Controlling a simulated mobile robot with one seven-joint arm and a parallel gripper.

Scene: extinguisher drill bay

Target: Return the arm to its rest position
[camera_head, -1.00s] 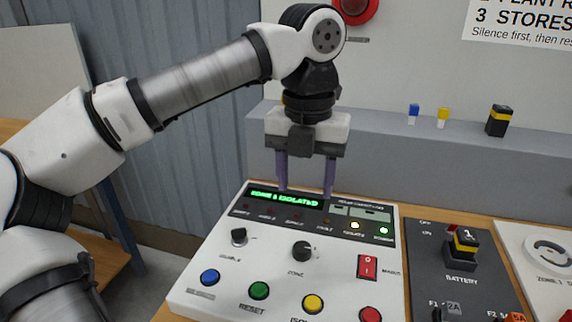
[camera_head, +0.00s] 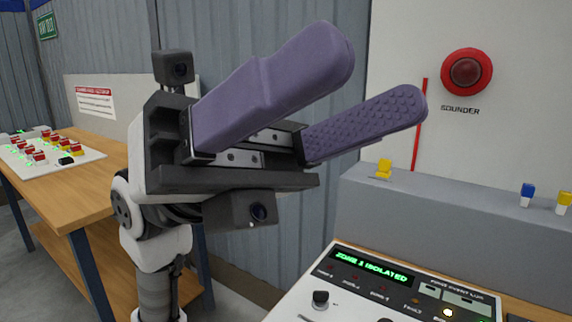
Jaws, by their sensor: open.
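My gripper (camera_head: 384,92) is large and close in the head view, with two purple fingers pointing up and to the right. The fingers stand apart with nothing between them. My arm is folded upright at the left of centre, and the gripper is raised clear of the white control panel (camera_head: 308,304) at the lower right. The panel's display reads "ZONE 1 ISOLATED" in green. The lower part of the panel is cut off by the frame.
A grey ledge (camera_head: 440,215) holds a yellow piece (camera_head: 384,168) and blue-and-white (camera_head: 527,194) and yellow-and-white (camera_head: 564,202) pieces. A red sounder (camera_head: 467,72) is on the wall. A wooden bench (camera_head: 90,185) at left carries a board (camera_head: 88,148) with several red-topped buttons.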

